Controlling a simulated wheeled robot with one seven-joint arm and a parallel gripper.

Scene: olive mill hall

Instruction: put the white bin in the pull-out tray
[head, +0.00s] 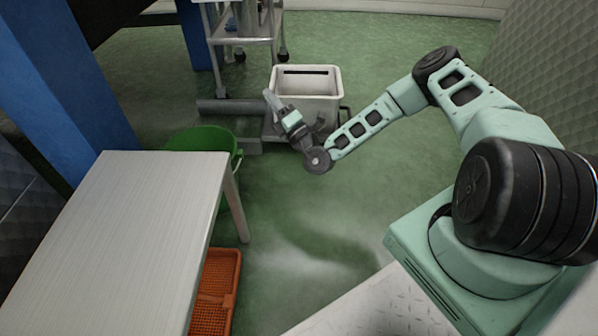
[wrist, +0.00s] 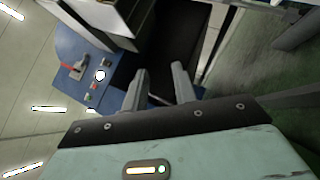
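The white bin (head: 318,83) stands upright at the top middle of the head view, with a dark slot near its top. A low grey base (head: 268,131) shows at its foot; I cannot tell whether this is the pull-out tray or whether the bin rests in it. My gripper (head: 269,97) is in front of the bin's left side and hides part of it; I cannot tell if they touch. In the wrist view my gripper (wrist: 161,70) has its two fingers apart with nothing between them. The bin is not recognisable in the wrist view.
A pale table (head: 130,225) fills the lower left, with a green tub (head: 200,139) behind it and an orange crate (head: 222,270) beside it. A wheeled metal rack (head: 240,40) stands behind. Green floor (head: 310,215) is clear in the middle. The wrist view shows a blue control panel (wrist: 85,75).

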